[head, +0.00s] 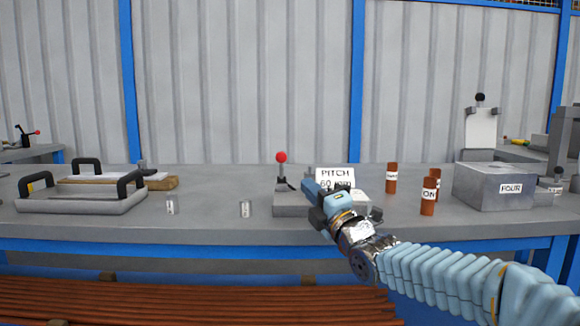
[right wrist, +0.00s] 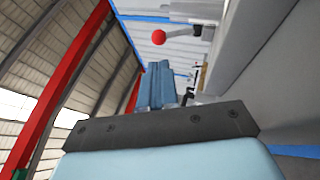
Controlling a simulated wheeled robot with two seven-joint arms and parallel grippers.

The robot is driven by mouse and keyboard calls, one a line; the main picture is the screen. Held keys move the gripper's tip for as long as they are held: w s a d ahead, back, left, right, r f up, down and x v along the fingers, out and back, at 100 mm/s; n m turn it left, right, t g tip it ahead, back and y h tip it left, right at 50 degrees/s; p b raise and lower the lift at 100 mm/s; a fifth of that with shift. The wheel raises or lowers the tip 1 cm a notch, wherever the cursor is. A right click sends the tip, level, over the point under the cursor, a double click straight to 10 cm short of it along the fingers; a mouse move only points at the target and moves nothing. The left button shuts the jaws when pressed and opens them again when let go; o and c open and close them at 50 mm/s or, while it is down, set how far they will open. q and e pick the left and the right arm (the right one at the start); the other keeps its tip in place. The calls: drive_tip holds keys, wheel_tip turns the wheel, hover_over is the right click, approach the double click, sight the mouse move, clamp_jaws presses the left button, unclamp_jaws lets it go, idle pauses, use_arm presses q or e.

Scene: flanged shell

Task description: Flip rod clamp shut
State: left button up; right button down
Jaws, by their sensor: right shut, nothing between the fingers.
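The clamp's lever stands upright with a red ball (head: 281,158) on its top. It rises from a grey block (head: 290,203) on the bench, and a dark pivot shows at its foot. The red ball also shows in the right wrist view (right wrist: 159,37), on a grey arm just past the fingertips. My right gripper (head: 309,186) is shut and empty, over the block, to the right of the lever and apart from it. Its blue fingers lie together in the right wrist view (right wrist: 157,84). The gripper hides part of the block and whatever rod lies there. My left gripper is out of view.
A white PITCH sign (head: 335,175) stands right behind my gripper. Brown cylinders (head: 391,178) and a big grey block (head: 492,188) are to the right.

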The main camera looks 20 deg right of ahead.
sight(284, 160)
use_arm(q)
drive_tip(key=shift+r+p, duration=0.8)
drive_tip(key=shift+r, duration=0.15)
use_arm(e)
drive_tip(key=x, duration=0.9)
drive_tip(key=shift+w+r, duration=0.1)
drive_tip(key=shift+w, duration=0.15)
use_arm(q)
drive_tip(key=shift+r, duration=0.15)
use_arm(e)
drive_tip(key=shift+r, duration=0.1)
